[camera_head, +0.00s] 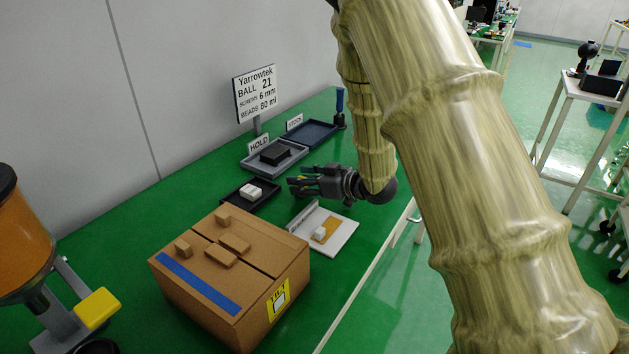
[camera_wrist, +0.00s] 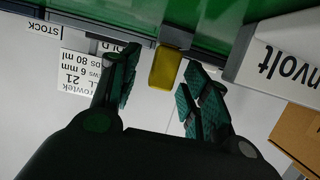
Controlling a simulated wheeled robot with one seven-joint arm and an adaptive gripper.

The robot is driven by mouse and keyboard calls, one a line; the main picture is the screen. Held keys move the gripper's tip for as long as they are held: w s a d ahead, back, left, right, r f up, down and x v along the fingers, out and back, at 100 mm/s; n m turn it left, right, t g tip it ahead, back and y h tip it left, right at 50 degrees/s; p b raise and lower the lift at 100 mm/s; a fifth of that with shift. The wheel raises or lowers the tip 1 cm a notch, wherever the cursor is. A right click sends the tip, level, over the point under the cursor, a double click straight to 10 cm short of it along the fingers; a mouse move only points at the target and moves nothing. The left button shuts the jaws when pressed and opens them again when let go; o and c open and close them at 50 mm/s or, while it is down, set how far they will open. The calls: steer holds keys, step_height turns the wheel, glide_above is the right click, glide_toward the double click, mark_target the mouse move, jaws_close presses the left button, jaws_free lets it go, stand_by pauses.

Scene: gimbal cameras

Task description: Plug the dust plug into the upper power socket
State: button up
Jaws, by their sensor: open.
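My gripper (camera_head: 295,186) is above the green table, between the trays and a white stand, with its fingers pointing left. In the wrist view my gripper (camera_wrist: 155,95) is open, fingers spread. A small yellow block (camera_wrist: 167,68) with a grey part above it shows between the fingertips; I cannot tell whether they touch it. A white block (camera_head: 251,191) sits in a small black tray (camera_head: 262,203). Another small white block (camera_head: 319,232) is on the white stand (camera_head: 343,240), beside an orange patch. I cannot tell which thing is the dust plug, and no power socket is recognizable.
A cardboard box (camera_head: 265,262) with small brown blocks on top stands in front. Trays marked HOLD (camera_head: 246,159) and STOCK (camera_head: 326,142) lie behind, near a sign (camera_head: 255,92) by the wall. A panel lettered "nvolt" (camera_wrist: 285,50) is close to the right finger in the wrist view.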

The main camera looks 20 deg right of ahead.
steer(key=shift+w+a+f, duration=0.15)
steer(key=shift+w, duration=0.15)
steer(key=shift+s, duration=0.1)
jaws_close()
steer(key=shift+r+p, duration=1.2)
steer(key=shift+r, duration=0.15)
stand_by(0.9)
steer(key=shift+r+p, duration=1.1)
steer(key=shift+r, duration=0.25)
